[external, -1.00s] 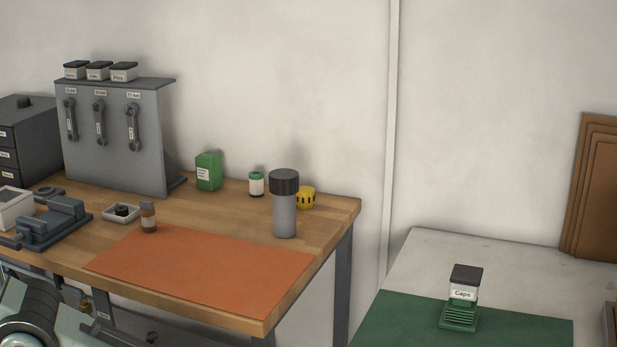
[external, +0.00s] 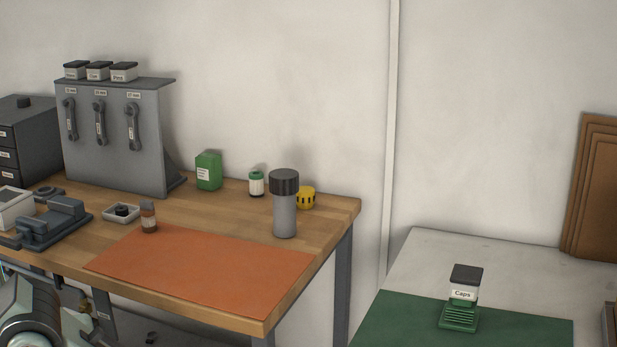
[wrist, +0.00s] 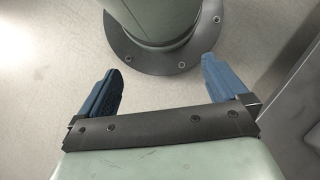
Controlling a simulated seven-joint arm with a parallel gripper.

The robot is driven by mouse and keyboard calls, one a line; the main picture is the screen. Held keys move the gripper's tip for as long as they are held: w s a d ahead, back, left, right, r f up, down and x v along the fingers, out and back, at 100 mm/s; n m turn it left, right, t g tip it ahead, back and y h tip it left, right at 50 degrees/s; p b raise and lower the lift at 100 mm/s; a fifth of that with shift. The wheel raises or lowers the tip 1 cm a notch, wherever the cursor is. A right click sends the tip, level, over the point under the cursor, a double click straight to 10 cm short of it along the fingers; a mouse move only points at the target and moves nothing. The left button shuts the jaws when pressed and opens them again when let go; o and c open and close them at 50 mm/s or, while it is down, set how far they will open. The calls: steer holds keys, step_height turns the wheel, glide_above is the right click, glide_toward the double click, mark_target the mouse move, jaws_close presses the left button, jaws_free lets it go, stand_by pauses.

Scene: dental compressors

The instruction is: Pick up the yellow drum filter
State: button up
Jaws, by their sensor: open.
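The yellow drum filter (external: 306,198) stands on the wooden workbench near its back right corner. It has dark slots around its side. A grey cylinder with a dark ribbed cap (external: 285,205) stands in front of it and hides its left part. My gripper (wrist: 160,88) shows in the wrist view with its two blue fingers wide apart and nothing between them. It points down at the floor beside my round base, away from the bench top. The filter is not in the wrist view.
The workbench (external: 190,212) carries an orange mat (external: 205,268), a green canister (external: 208,171), a small white-and-green bottle (external: 256,184), a brown jar (external: 148,217) and a grey vise (external: 55,222). A tool panel (external: 115,150) stands behind. A pale table (external: 480,253) is at right.

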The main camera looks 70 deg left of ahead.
steer(key=shift+c, duration=0.4)
steer(key=shift+c, duration=1.1)
